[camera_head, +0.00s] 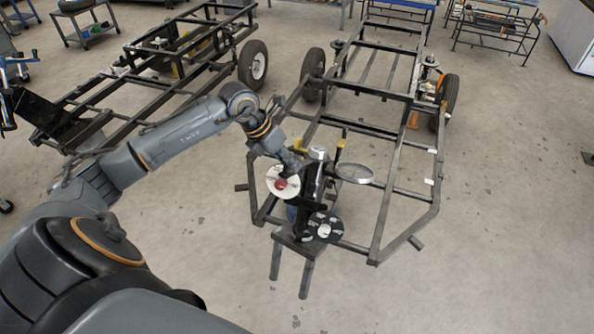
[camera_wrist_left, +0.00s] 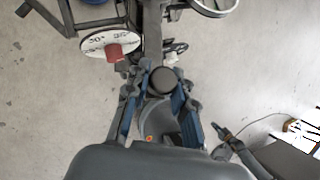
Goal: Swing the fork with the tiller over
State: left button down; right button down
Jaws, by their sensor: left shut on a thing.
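My left gripper (camera_head: 294,164) reaches in from the left to the top of a dark upright fixture (camera_head: 312,186) at the front of a black frame. In the left wrist view its two blue-grey fingers (camera_wrist_left: 164,78) are shut around a round dark knob-like end (camera_wrist_left: 165,80), which seems to be the tiller's grip. Most of the tiller is hidden by the gripper. The fork cannot be told apart clearly from the fixture. A white marked dial (camera_head: 283,182) with a red centre sits on the fixture's left side; it also shows in the left wrist view (camera_wrist_left: 97,42). My right gripper is not in view.
A black disc (camera_head: 325,228) with a pale hub sits low on the fixture. A round metal ring (camera_head: 354,174) sticks out to its right. The wheeled frame (camera_head: 385,95) extends behind, with another frame (camera_head: 150,75) at left.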

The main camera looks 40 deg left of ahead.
pick_arm(q)
jog(key=w+a+f+m+g+h+b, duration=0.1)
jog(key=a+m+h+b, duration=0.2)
jog(key=a+b, duration=0.3)
jog(key=shift+w+a+f+m+h, duration=0.15)
jog(key=shift+w+a+m+h, duration=0.15)
jog(key=shift+a+m, duration=0.4)
jog(key=shift+d, duration=0.15)
jog(key=c, duration=1.1)
grip_release()
jog(key=v, duration=1.2)
jog(key=shift+w, duration=0.15)
